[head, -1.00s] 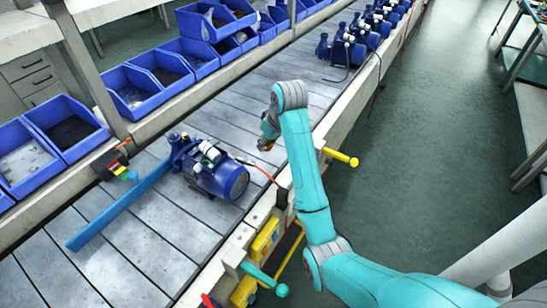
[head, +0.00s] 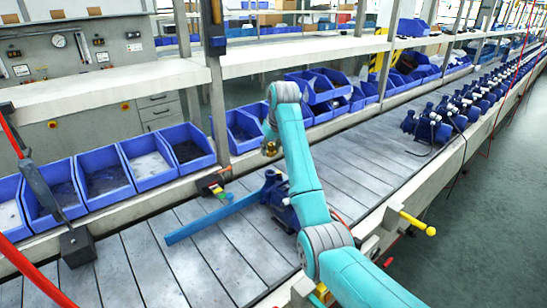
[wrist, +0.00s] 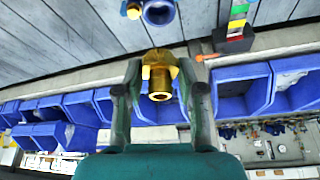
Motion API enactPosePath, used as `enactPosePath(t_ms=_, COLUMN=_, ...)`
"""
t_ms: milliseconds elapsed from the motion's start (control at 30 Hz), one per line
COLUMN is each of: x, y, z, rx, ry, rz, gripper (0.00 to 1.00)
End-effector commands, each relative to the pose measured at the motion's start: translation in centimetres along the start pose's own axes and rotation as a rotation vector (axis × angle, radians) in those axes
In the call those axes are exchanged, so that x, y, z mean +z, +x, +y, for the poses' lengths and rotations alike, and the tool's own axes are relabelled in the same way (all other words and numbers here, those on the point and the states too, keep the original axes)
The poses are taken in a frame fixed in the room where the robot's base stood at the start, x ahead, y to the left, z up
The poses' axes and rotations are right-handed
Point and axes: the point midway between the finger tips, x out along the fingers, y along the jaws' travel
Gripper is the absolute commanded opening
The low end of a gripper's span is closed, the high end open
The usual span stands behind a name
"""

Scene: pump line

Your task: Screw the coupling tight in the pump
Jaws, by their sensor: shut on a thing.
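The brass coupling (wrist: 160,78) is between the fingers of my gripper (wrist: 160,92) in the wrist view, its round open end facing the camera. In the head view the coupling (head: 270,148) shows below my gripper (head: 268,132), raised above the line. The blue pump (head: 280,190) stands on the slatted line; my arm hides much of it. In the wrist view a blue round port of the pump (wrist: 159,12) shows at the top edge, beyond the coupling and apart from it.
A long blue bar (head: 210,219) lies on the line, left of the pump. A row of blue bins (head: 150,163) stands along the far side. A post (head: 216,95) rises behind the line. More pumps (head: 440,125) stand farther right. Bare slats (head: 200,270) lie in front.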

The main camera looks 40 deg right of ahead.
Motion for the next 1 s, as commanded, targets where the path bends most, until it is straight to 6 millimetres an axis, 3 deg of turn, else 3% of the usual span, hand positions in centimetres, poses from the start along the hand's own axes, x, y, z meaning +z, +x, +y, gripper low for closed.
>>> enactPosePath(t_ms=1000, x=2.5, y=5.9, z=0.0, rx=0.0, ry=0.0, rz=-0.001, gripper=0.03)
